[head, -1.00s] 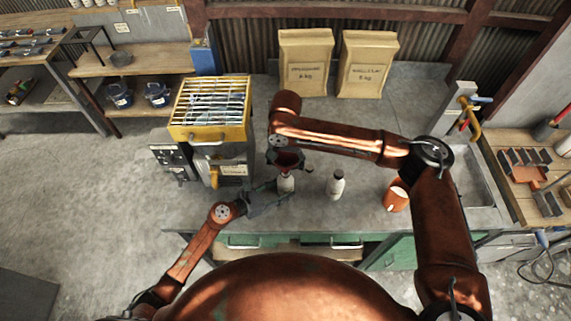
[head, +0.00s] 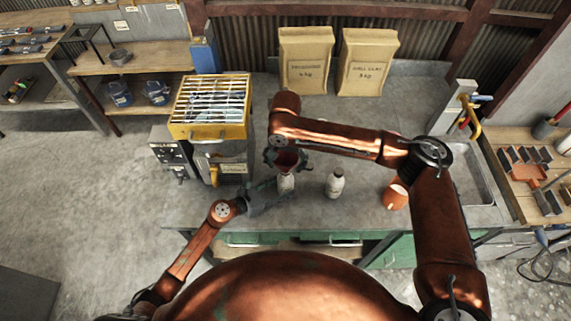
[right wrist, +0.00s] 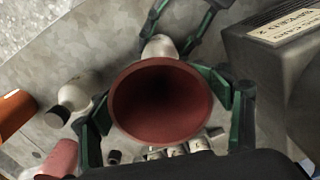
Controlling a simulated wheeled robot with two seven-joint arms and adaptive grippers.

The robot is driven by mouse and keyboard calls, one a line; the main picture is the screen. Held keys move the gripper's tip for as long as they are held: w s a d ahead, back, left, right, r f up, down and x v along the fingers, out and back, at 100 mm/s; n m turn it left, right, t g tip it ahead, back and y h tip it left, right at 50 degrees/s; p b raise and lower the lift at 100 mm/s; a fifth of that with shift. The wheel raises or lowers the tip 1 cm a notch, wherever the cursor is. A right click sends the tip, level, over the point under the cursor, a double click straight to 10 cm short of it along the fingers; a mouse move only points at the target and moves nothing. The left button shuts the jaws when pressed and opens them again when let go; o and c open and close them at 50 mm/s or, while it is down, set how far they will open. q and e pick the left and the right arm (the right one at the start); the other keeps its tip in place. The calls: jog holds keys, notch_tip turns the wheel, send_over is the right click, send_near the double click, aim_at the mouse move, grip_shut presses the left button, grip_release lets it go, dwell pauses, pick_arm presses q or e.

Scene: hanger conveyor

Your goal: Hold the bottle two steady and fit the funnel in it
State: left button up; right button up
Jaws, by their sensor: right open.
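A white bottle (head: 286,184) stands on the grey bench. My left gripper (head: 272,194) reaches in from the left, its fingers closed around the bottle's sides; they also show at the top of the right wrist view (right wrist: 180,28). The dark red funnel (head: 286,161) is upright directly above this bottle, wide mouth up. In the right wrist view the funnel (right wrist: 160,102) hides the bottle's neck, so I cannot see how deep its stem sits. My right gripper (head: 285,155) is open, its green fingers spread on either side of the funnel.
A second white bottle (head: 334,184) stands to the right, with an orange cup (head: 396,194) beyond it. A yellow-topped grill unit (head: 209,115) is on the left. Two paper sacks (head: 306,60) stand at the back.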

dwell(0.3)
jog(key=o, duration=0.6)
notch_tip(320, 180, up, 12)
jog(key=shift+r, duration=0.1)
dwell(0.4)
pick_arm(q)
jog(key=o, duration=0.9)
jog(key=shift+o, duration=0.2)
jog(key=shift+a, duration=0.1)
